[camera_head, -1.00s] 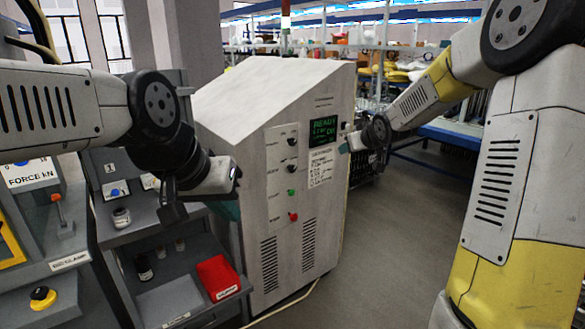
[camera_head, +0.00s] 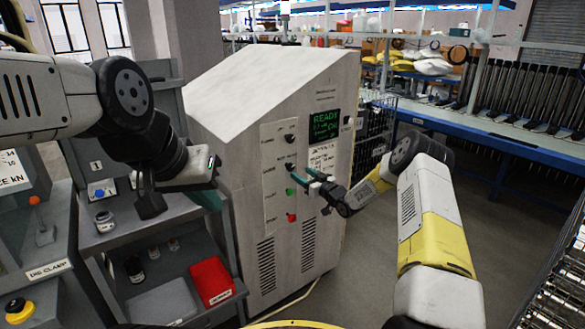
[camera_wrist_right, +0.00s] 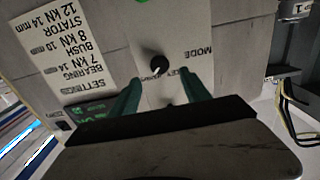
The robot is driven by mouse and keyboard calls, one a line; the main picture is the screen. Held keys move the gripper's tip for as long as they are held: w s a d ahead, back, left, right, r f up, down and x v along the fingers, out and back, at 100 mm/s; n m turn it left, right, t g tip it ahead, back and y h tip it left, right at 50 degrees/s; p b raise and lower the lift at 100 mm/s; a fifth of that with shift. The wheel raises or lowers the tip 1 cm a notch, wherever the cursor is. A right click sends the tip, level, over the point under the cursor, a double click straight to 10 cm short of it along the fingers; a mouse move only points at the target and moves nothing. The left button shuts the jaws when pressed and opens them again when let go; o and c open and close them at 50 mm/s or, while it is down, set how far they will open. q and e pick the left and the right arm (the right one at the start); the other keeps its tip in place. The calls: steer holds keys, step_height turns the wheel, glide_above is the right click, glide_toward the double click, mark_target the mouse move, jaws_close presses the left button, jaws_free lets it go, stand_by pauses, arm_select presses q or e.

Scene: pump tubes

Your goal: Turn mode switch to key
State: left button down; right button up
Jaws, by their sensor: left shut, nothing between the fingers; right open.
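The mode switch is a black knob (camera_wrist_right: 160,66) on the press cabinet's pale control panel. In the right wrist view it is seen upside down, with the word MODE beside it. In the head view the knob (camera_head: 290,167) sits above the green button. My right gripper (camera_head: 308,176) is open in front of the panel. Its teal fingers (camera_wrist_right: 163,88) spread to both sides of the knob's line in the wrist view; I cannot tell whether they touch it. My left gripper (camera_head: 209,199) is shut and empty, left of the cabinet, partly hidden by its own wrist.
Another black knob (camera_head: 289,138) is above the switch; a green button (camera_head: 290,191) and red button (camera_head: 292,217) are below. A green-lit screen (camera_head: 324,125) reads READY. A shelf with a red bin (camera_head: 212,280) stands left. The floor right of the cabinet is partly clear.

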mark_target(291, 167)
steer(key=x, duration=0.6)
steer(key=shift+a, duration=0.1)
jaws_close()
